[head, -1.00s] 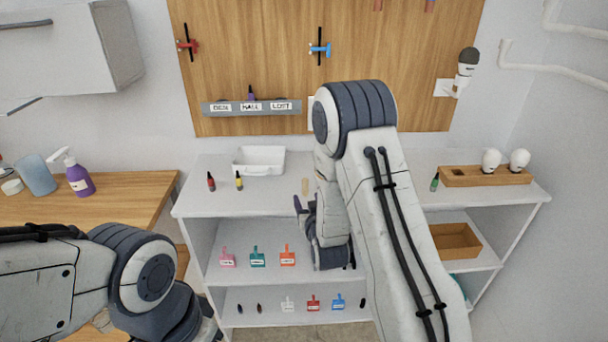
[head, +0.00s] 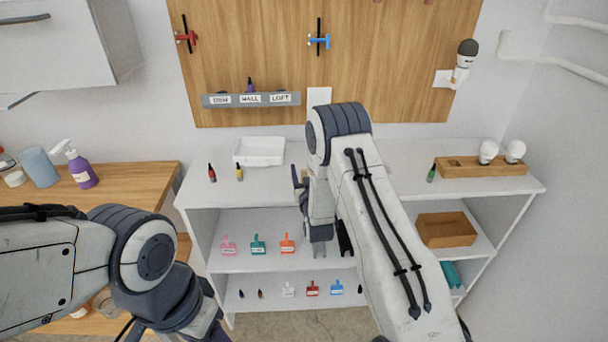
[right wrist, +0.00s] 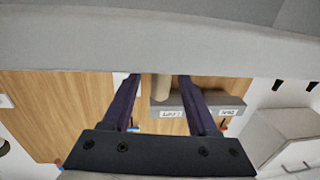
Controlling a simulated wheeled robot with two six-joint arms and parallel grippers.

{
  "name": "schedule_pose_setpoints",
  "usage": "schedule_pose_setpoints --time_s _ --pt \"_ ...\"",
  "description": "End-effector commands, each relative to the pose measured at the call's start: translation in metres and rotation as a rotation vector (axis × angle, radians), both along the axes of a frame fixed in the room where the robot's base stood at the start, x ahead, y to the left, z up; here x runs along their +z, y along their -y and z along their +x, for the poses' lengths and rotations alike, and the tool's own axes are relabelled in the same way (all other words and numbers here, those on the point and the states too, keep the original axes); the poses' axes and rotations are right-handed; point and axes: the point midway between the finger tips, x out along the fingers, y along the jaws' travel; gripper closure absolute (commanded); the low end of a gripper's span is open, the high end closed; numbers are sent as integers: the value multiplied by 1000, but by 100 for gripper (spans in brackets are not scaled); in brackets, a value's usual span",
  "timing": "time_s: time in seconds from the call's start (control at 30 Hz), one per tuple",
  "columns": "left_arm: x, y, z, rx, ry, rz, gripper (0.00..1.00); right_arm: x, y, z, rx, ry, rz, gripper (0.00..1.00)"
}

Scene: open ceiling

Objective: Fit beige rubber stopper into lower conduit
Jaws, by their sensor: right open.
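The beige rubber stopper (right wrist: 162,88) stands between the two dark fingers of my right gripper (right wrist: 158,77) in the right wrist view, with a gap on either side. My right gripper is open. In the head view my right gripper (head: 302,178) is at the white shelf top and mostly hides the stopper. The lower conduit (head: 535,60) is a white pipe on the wall at the upper right, its bent end near the wooden board. My left arm is at the lower left; its gripper (head: 214,330) is cut off by the bottom edge.
On the white shelf top (head: 400,190) stand a white tray (head: 259,163), red and yellow bottles, a green bottle (head: 431,174) and a wooden block (head: 480,168) with white bulbs. Coloured tags fill the lower shelves. A wall-mounted microphone-like fixture (head: 466,55) stands near the conduit.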

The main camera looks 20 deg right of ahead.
Motion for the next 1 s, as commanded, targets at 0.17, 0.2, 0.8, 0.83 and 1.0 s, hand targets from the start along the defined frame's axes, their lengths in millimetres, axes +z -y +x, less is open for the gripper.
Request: schedule_pose_setpoints --time_s 0.17,0.2,0.8,0.83,1.0 --pt "6 0 0 0 0 0 48 1 3 17 -1 -1 0 40" --pt "6 0 0 0 0 0 48 0 4 19 0 -1 0 40" --pt "6 0 0 0 0 0 48 0 3 19 0 -1 0 100" --pt "6 0 0 0 0 0 48 0 3 19 0 -1 0 100" --pt "5 0 0 0 0 0 48 3 3 19 0 1 0 100"
